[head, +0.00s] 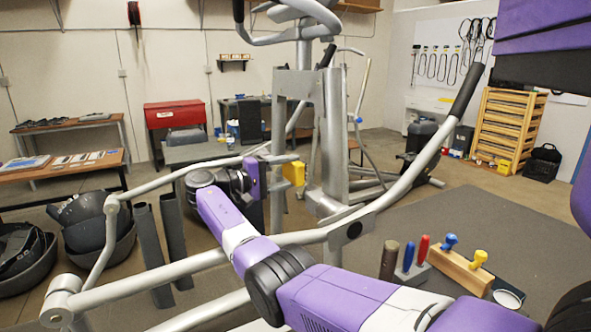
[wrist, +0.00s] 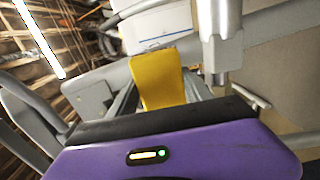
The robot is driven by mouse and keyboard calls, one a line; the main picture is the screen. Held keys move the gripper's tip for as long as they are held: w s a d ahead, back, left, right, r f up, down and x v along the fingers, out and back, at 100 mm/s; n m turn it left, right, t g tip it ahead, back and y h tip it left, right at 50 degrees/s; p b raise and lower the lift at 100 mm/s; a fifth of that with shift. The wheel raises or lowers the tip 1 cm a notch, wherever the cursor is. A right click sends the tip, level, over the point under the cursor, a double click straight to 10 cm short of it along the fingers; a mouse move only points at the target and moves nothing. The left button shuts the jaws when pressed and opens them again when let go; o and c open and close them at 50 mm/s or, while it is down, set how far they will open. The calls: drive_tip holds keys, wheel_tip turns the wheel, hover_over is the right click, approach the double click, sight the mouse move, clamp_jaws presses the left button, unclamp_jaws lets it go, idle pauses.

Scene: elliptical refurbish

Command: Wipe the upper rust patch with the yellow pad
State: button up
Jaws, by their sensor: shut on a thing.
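The yellow pad (head: 293,174) is in my gripper (head: 277,172), close to the left side of the grey upright of the elliptical machine (head: 333,130). In the wrist view the yellow pad (wrist: 158,82) stands out ahead between the fingers, with grey metal tubes around its far end. I cannot tell whether the pad touches the metal. My gripper is shut on the pad. I cannot make out the upper rust patch in either view; the pad, arm or frame may hide it.
The machine's long grey handle bar (head: 400,185) crosses close to my arm. A wooden block with coloured-handled tools (head: 460,270) stands at the lower right. Black bins (head: 85,225) stand at left, a workbench (head: 65,170) behind them. Open mat (head: 500,215) lies at right.

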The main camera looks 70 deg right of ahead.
drive_tip(key=shift+w+a+f, duration=0.1)
drive_tip(key=shift+f, duration=0.2)
wheel_tip(320, 180, up, 2)
drive_tip(key=shift+r+n+p, duration=0.15)
drive_tip(key=shift+n+p, duration=0.45)
drive_tip(key=shift+p, duration=0.5)
drive_tip(key=shift+n, duration=0.7)
drive_tip(key=n, duration=0.1)
drive_tip(key=f+n+p, duration=0.1)
drive_tip(key=n, duration=0.1)
drive_tip(key=shift+s+d, duration=0.35)
drive_tip(key=shift+s, duration=0.05)
drive_tip(key=shift+f+n, duration=0.2)
drive_tip(key=shift+n, duration=0.4)
drive_tip(key=shift+d+n, duration=0.1)
drive_tip(key=shift+n, duration=1)
drive_tip(key=shift+x, duration=3)
